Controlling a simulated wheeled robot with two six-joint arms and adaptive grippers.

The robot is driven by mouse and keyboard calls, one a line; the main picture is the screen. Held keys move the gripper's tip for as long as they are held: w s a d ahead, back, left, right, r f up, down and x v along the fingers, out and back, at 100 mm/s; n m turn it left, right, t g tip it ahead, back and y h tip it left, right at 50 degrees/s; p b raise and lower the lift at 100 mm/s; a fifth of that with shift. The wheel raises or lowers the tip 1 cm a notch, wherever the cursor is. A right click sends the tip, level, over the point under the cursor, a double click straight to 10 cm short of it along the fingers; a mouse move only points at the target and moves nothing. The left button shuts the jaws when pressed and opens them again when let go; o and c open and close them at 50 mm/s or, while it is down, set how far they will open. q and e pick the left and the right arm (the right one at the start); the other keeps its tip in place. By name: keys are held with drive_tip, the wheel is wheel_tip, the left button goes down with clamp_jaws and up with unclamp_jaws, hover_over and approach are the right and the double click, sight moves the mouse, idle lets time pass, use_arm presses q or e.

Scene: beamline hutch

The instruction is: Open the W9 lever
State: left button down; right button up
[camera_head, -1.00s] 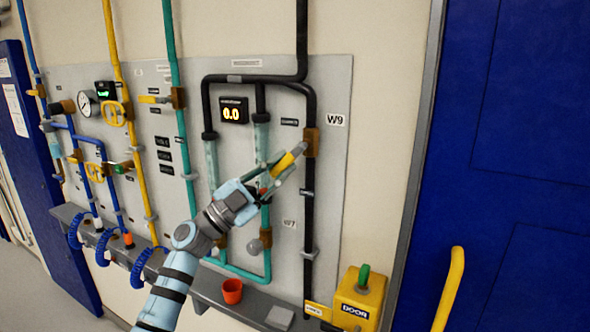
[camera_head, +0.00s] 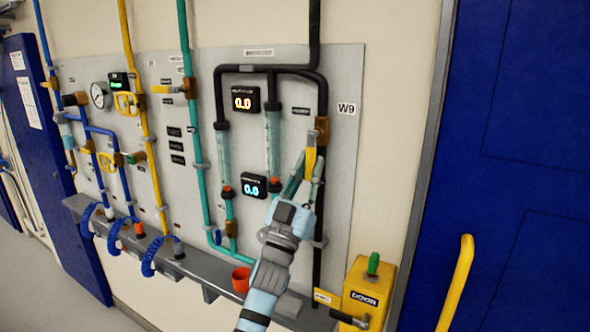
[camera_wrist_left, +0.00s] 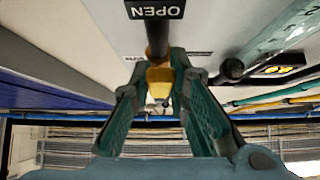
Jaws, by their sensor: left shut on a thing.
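The W9 lever (camera_head: 311,156) is a yellow handle on a brown valve body (camera_head: 322,128), on the black pipe (camera_head: 317,262) left of the W9 sign (camera_head: 347,108). The lever hangs nearly straight down, close to in line with the pipe. My left gripper (camera_head: 307,168) comes from below, its green fingers shut on the lever. In the left wrist view the yellow lever (camera_wrist_left: 160,75) lies between the two fingers, and an OPEN label (camera_wrist_left: 155,10) shows above. The fingers hide part of the lever and pipe. My right gripper is not in view.
A yellow DOOR box (camera_head: 363,300) with a green knob stands at the lower right. A blue door (camera_head: 520,150) is at the right.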

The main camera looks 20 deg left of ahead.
use_arm(q)
drive_tip(key=shift+d+r+n, duration=0.1)
drive_tip(key=shift+n, duration=0.3)
drive_tip(key=c, duration=1.5)
unclamp_jaws()
drive_tip(key=shift+d, duration=0.1)
drive_tip(key=v, duration=1.2)
drive_tip(key=shift+s+d, duration=0.1)
